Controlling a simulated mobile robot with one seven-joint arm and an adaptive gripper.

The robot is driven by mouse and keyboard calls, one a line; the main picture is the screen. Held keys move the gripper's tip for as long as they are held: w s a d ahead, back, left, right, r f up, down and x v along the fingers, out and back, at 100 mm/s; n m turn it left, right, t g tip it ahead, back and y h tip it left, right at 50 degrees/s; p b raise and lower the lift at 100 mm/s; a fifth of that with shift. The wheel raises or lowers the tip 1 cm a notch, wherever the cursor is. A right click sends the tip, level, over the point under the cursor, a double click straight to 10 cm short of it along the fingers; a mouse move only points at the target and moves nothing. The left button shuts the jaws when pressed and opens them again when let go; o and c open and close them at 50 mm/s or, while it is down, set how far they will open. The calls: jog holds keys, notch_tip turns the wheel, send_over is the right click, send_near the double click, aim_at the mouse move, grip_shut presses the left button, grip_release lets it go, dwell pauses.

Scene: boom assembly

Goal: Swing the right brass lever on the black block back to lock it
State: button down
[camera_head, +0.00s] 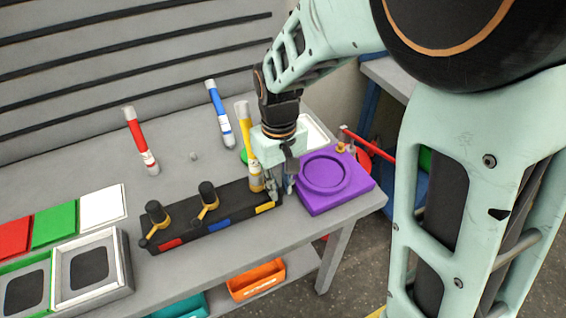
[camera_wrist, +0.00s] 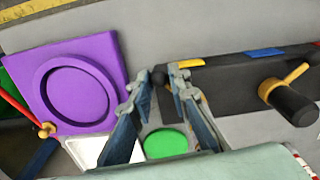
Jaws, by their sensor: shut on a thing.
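The black block (camera_head: 222,220) lies along the table's front, with red, blue and yellow labels on its front face. My gripper (camera_head: 280,190) is at its right end, beside the yellow label (camera_head: 265,207). In the wrist view, my fingers (camera_wrist: 163,86) close around a small dark knob (camera_wrist: 159,76) at the block's end, which appears to be the tip of the right lever. Most of that lever is hidden by my fingers. A yellow-and-white tube (camera_head: 246,140) stands at the block's right end. The middle brass lever (camera_wrist: 286,84) and left brass lever (camera_head: 156,231) are apart from my gripper.
A purple block with a round recess (camera_head: 335,181) sits close to the right of my gripper. Red (camera_head: 140,140) and blue (camera_head: 218,112) tubes are behind the block. Framed trays (camera_head: 92,268) and coloured plates (camera_head: 55,223) are at the left. Bins are below the table.

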aim_at(247, 207)
jog(key=shift+s+a+r+m+p, duration=0.1)
jog(key=shift+s+a+m, duration=0.15)
jog(key=shift+m, duration=0.55)
jog(key=shift+s+a+r+m+p, duration=0.1)
jog(key=shift+s+a+m, duration=0.15)
jog(key=shift+m, duration=0.55)
jog(key=shift+s+a+m+p, duration=0.15)
jog(key=shift+s+m, duration=0.1)
jog(key=shift+m, duration=0.55)
jog(key=shift+s+a+m, duration=0.35)
jog(key=shift+a+m, duration=0.15)
jog(key=shift+m, duration=0.7)
jog(key=shift+s+a+m, duration=0.35)
jog(key=shift+a+m, duration=0.15)
jog(key=shift+m, duration=0.7)
jog(key=shift+s+a+m, duration=0.15)
jog(key=shift+a+m, duration=0.35)
jog(key=shift+m, duration=0.45)
jog(key=shift+s+a+m, duration=0.1)
jog(key=shift+a+m, duration=0.4)
jog(key=shift+m, duration=0.45)
jog(key=shift+a+m+p, duration=0.15)
jog(key=shift+a+m, duration=0.25)
jog(key=shift+m, duration=0.45)
jog(key=shift+a+m+p, duration=0.15)
jog(key=shift+a+m, duration=0.25)
jog(key=shift+m, duration=0.45)
jog(key=shift+a+m, duration=0.15)
jog(key=shift+m, duration=0.15)
jog(key=shift+f, duration=0.1)
